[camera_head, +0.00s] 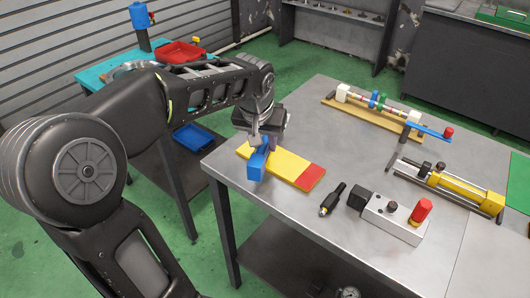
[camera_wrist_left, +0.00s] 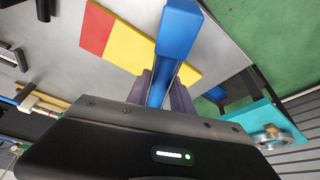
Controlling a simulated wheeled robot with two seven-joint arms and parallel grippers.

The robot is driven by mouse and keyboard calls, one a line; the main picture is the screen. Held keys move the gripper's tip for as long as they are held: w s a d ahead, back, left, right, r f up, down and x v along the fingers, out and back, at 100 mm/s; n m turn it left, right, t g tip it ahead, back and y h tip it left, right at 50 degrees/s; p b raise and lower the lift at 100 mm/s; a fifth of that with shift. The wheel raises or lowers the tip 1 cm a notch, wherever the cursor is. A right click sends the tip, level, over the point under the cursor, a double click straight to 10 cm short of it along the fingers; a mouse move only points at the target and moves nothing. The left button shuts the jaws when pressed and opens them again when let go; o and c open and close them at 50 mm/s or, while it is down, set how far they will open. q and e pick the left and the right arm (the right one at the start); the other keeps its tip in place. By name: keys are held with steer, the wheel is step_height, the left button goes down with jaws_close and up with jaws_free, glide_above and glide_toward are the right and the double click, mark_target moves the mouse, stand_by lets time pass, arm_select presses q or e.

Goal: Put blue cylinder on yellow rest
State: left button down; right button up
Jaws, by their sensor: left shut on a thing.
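The blue cylinder (camera_head: 257,163) is at the near left corner of the grey table, at the left end of a flat yellow board with a red end, which I take as the yellow rest (camera_head: 283,166). My left gripper (camera_head: 264,141) is shut on the blue cylinder from above. In the left wrist view the blue cylinder (camera_wrist_left: 177,38) sticks out from between the fingers (camera_wrist_left: 160,88) and crosses in front of the yellow board (camera_wrist_left: 131,42). I cannot tell whether the cylinder touches the board. My right gripper is out of view.
A black pen-like tool (camera_head: 333,199) and a grey block with a red knob (camera_head: 392,216) stand right of the board. A rod with coloured rings (camera_head: 374,104) and a yellow cylinder assembly (camera_head: 456,187) lie further back. The table's middle is clear.

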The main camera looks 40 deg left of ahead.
arm_select(q)
steer(key=shift+f, duration=1.8)
steer(key=shift+f, duration=0.1)
steer(key=c, duration=1.1)
jaws_free()
steer(key=v, duration=1.2)
